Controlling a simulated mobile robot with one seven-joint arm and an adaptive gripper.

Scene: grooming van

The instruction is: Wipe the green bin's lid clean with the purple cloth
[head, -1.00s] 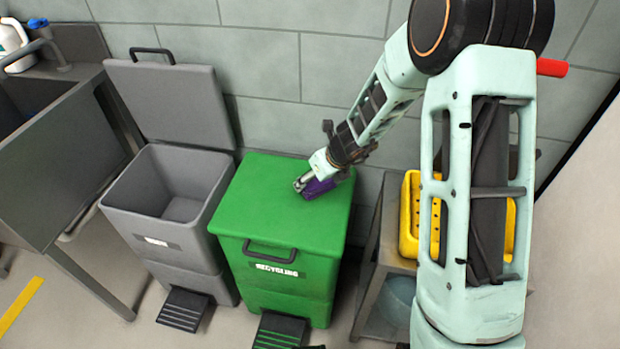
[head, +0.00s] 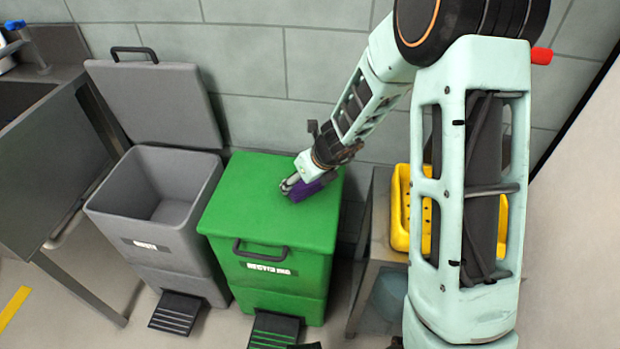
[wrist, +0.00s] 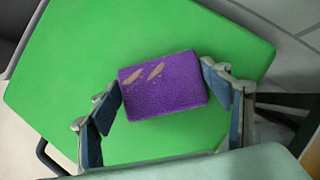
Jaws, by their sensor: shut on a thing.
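The green bin (head: 262,218), labelled recycling, stands on the floor with its lid (head: 245,190) closed. The lid fills much of the wrist view (wrist: 70,60) as a plain green surface; I see no clear dirt on its visible part. My gripper (head: 291,187) is over the back right part of the lid, tilted down, shut on the purple cloth (head: 308,188). In the wrist view the cloth (wrist: 165,98) is a folded pad between the two fingers, with two tan marks on its upper part. It appears to be at the lid's surface; its underside is hidden.
A grey bin (head: 150,190) with its lid (head: 155,105) raised stands open to the left. A yellow basket (head: 400,225) sits on a low stand to the right, partly behind my arm. The wall is close behind. Black pedals (head: 272,328) stick out in front.

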